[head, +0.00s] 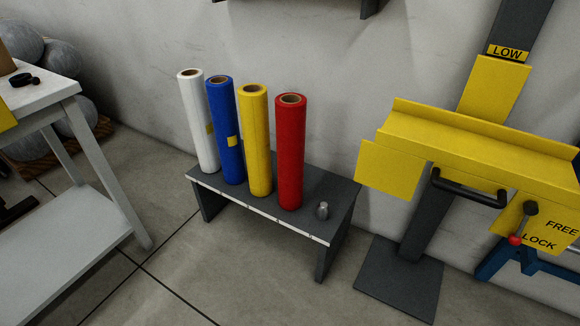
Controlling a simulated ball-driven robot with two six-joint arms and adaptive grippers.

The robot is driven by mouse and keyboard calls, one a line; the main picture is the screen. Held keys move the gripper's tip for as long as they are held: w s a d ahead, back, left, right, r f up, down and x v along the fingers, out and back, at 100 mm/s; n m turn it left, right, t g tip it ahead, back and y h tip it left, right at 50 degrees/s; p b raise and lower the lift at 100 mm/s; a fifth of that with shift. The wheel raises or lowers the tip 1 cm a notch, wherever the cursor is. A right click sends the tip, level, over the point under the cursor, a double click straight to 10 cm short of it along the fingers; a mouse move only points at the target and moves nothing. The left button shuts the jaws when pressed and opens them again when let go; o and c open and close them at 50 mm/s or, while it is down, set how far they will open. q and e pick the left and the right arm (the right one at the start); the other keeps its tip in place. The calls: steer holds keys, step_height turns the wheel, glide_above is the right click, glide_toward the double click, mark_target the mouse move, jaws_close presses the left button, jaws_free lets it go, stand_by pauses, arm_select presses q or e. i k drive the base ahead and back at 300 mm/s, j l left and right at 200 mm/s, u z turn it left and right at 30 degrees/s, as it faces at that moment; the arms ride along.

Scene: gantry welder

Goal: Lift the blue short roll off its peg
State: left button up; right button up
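The blue roll (226,130) stands upright on a low dark grey bench (335,205), second from the left in a row. It has a small yellow label on its side and a brown core at its top. Its peg is hidden inside it. It looks about as tall as the rolls beside it. A white roll (199,122) stands close on its left and a yellow roll (255,140) close on its right. A red roll (290,150) stands further right. Neither of my grippers is in view.
A bare short metal peg (323,211) stands at the bench's right end. A grey-white table (60,95) is at the left. A yellow gantry frame (470,130) with a black handle (468,188) and a red-knobbed lever (515,239) is at the right. Floor in front is clear.

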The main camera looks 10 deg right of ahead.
mark_target(220, 92)
steer(key=i+j+z, duration=0.1)
steer(key=z, duration=0.25)
steer(key=i+j+z, duration=0.1)
steer(key=j+z, duration=0.35)
steer(key=z, duration=0.2)
steer(key=i, duration=0.05)
